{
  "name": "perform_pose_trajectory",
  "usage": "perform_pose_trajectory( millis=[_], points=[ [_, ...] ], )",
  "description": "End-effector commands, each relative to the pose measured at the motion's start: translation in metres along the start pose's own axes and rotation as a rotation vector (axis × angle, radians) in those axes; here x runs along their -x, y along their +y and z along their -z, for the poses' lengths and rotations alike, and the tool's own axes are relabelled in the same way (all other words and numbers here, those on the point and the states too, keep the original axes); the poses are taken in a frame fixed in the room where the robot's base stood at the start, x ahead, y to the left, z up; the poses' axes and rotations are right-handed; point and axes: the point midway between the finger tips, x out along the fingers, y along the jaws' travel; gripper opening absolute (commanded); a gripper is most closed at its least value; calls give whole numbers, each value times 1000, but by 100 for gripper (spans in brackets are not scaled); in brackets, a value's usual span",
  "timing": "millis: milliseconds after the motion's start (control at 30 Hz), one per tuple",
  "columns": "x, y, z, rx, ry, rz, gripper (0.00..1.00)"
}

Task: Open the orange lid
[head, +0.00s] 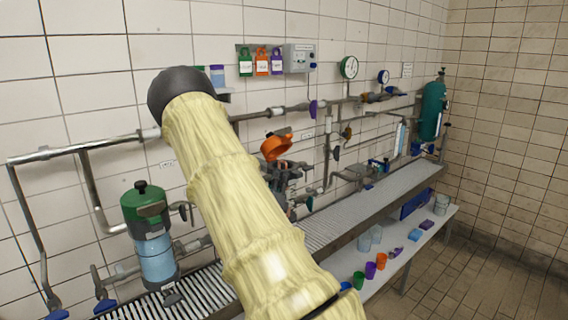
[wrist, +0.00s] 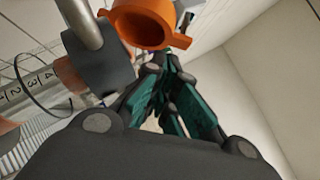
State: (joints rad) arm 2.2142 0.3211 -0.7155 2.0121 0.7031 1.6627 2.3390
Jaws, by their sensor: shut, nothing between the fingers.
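The orange lid (head: 276,146) is a round, hollow piece with a tab, tilted up above the grey pipework near the wall in the head view. In the wrist view the orange lid (wrist: 146,24) is at the top, its dark hollow side partly facing the camera. My gripper (wrist: 166,66) is shut and empty, its dark fingers with teal pads just below the lid's rim. I cannot tell whether they touch. In the head view my gripper (head: 287,178) is below the lid, partly hidden by my pale-sleeved arm.
A grey pipe (wrist: 82,25) and block are left of the fingers in the wrist view. A green-topped filter (head: 143,203) stands left of my arm. A grated bench (head: 340,215) runs along the wall. Several coloured cups, including an orange cup (head: 381,261), stand on the lower shelf.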

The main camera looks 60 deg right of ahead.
Motion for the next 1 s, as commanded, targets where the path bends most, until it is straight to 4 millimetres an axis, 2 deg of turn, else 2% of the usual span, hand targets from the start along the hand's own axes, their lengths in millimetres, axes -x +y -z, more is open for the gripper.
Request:
perform_pose_trajectory(
  millis=[167,600,800,1000],
  points=[
    [-16,-2,-2,-3,-2,2,0],
    [-82,-2,-2,0,-2,1,0],
    [-96,-1,-1,0,-1,1,0],
    [-99,0,0,-1,0,0,0]
  ],
)
